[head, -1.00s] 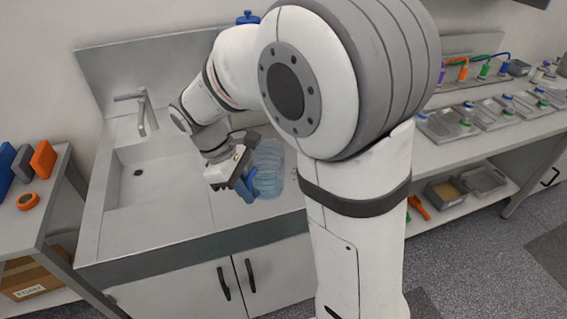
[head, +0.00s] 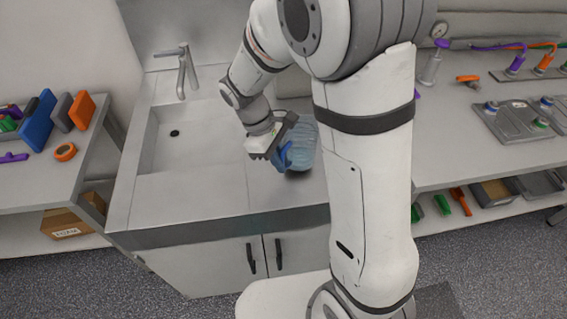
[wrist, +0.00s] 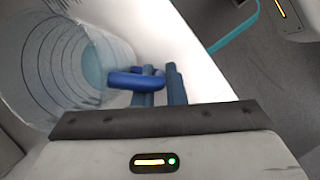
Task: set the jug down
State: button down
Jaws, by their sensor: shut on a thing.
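The jug (head: 304,142) is a clear, ribbed, bluish vessel with a blue handle. In the head view it is upright at the counter right of the sink basin, partly hidden by my arm. I cannot tell whether its base touches the counter (head: 230,195). My gripper (head: 283,152) is at its front left side, shut on the blue handle. In the wrist view the dark fingers (wrist: 158,86) close around the handle (wrist: 135,79). The jug's ringed, translucent body (wrist: 60,65) fills the upper left there.
The sink basin (head: 203,150) with its tap (head: 183,70) lies left of the jug. A side table (head: 35,185) at left holds blue, grey and orange blocks. A bench (head: 455,150) with trays and coloured clips is at right. The counter's front left is bare.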

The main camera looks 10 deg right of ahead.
jog(key=shift+f, duration=1.2)
jog(key=shift+f, duration=0.1)
jog(key=c, duration=1.5)
grip_release()
jog(key=v, duration=1.1)
jog(key=shift+s+d+r+m+t+y+b, duration=0.15)
jog(key=shift+s+d+r+m+t+y, duration=0.7)
jog(key=shift+s+d+m, duration=1.25)
jog(key=shift+s+d+r+m+t+y+b, duration=0.1)
jog(key=shift+s+d+r+m+t+y, duration=0.7)
jog(key=shift+s+d+m, duration=1.3)
jog(key=shift+s+d+r+m+t+y+b, duration=0.15)
jog(key=shift+s+d+r+m+t+y, duration=0.3)
jog(key=shift+s+d+m+t, duration=1.55)
